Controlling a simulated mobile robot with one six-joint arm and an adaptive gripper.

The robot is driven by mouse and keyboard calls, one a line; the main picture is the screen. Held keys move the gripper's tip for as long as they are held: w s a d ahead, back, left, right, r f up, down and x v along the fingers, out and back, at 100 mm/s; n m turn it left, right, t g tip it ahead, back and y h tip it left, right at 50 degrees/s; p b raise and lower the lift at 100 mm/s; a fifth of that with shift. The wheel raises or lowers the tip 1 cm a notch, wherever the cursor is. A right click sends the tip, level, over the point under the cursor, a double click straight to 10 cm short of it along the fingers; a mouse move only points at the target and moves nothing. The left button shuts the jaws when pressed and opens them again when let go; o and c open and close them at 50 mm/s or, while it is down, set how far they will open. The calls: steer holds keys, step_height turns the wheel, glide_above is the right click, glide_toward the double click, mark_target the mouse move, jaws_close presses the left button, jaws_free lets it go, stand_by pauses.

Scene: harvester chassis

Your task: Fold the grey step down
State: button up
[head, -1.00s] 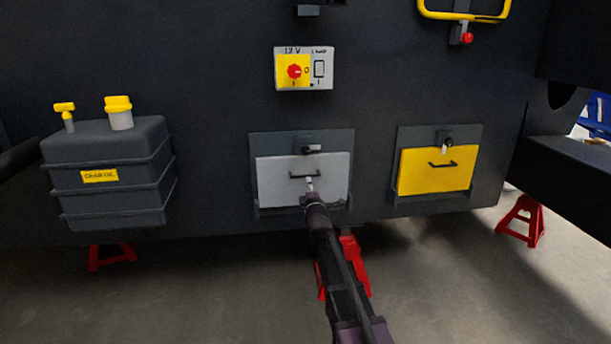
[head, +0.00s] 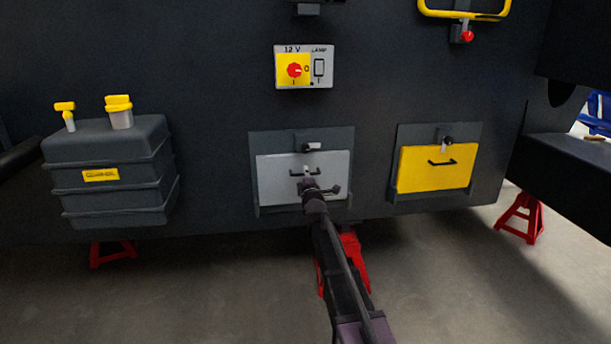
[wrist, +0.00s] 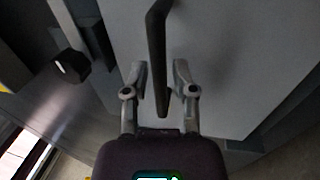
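The grey step (head: 275,182) is a light grey panel standing upright against its dark frame on the chassis side. Its black bar handle (wrist: 158,60) runs between my gripper's two fingers in the wrist view, with a gap visible on each side. My gripper (head: 306,178) is open in front of the step; in the wrist view its fingertips (wrist: 160,74) straddle the handle. How deep the handle sits between them is unclear. A black latch knob (head: 312,147) sits above the step's top edge; a black knob also shows in the wrist view (wrist: 70,67). My gripper partly hides the handle in the head view.
A yellow step (head: 436,169) with its own latch is upright to the right. A dark tank (head: 110,175) with yellow caps is at left. A 12 V switch panel (head: 304,67) is above. A red stand (head: 355,260) is below. Floor in front looks clear.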

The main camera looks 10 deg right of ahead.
jaws_close()
steer(key=s+f+b, duration=1)
steer(key=f+b, duration=0.5)
stand_by(0.5)
stand_by(0.4)
